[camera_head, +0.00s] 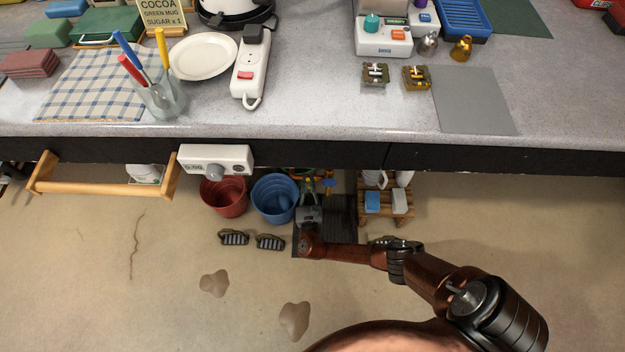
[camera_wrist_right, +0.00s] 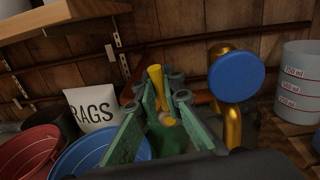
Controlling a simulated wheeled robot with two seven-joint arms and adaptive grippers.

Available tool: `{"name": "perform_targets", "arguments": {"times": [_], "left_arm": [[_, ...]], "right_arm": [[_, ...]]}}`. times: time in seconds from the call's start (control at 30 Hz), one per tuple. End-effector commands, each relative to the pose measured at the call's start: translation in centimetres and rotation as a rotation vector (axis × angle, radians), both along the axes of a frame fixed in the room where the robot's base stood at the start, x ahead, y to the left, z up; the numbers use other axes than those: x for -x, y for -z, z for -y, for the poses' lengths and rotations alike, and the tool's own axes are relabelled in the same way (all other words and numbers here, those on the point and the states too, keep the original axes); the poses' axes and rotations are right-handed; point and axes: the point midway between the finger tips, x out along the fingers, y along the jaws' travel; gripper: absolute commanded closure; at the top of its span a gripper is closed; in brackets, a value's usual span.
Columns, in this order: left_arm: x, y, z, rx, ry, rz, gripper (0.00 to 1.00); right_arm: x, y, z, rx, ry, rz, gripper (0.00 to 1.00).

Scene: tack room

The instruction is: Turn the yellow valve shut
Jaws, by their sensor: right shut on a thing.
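The yellow valve (camera_wrist_right: 155,76) shows in the right wrist view as a yellow upright piece between my right gripper's fingers. My right gripper (camera_wrist_right: 160,103) is shut on it, with one finger on each side. The lower part of the valve is hidden by the fingers, so its turn angle is unclear. In the head view my right gripper (camera_head: 309,188) reaches down under the counter's front edge, and the valve cannot be made out clearly. A blue round handle (camera_wrist_right: 236,78) on a brass pipe (camera_wrist_right: 233,124) stands just right of the gripper. My left gripper is not in view.
A red bucket (camera_head: 224,194) and a blue bucket (camera_head: 273,198) stand left of my right gripper. A wooden stool (camera_head: 386,205) with sponges stands right. A dark mat (camera_head: 342,217) lies below. The counter's dark front edge (camera_head: 330,156) overhangs the gripper. Puddles (camera_head: 294,320) mark the floor.

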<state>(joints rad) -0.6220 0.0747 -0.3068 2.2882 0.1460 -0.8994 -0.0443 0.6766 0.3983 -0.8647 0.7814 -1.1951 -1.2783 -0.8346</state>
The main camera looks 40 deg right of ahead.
Motion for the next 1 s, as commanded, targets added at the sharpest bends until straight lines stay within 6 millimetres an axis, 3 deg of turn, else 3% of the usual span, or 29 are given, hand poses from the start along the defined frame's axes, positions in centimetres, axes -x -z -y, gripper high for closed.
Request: {"name": "perform_targets", "arguments": {"times": [0.4, 0.43, 0.67, 1.0], "left_arm": [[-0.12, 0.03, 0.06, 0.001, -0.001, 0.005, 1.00], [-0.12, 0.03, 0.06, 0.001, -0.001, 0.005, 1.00], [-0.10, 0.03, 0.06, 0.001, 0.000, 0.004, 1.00], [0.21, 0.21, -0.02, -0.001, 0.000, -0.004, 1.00]], "right_arm": [[0.25, 0.29, -0.12, -0.009, 0.000, 0.002, 1.00], [0.25, 0.29, -0.12, -0.009, 0.000, 0.002, 0.90], [0.12, 0.16, -0.11, -0.008, 0.000, 0.003, 0.74], [0.26, 0.11, -0.25, -0.007, -0.001, 0.004, 0.73]]}}
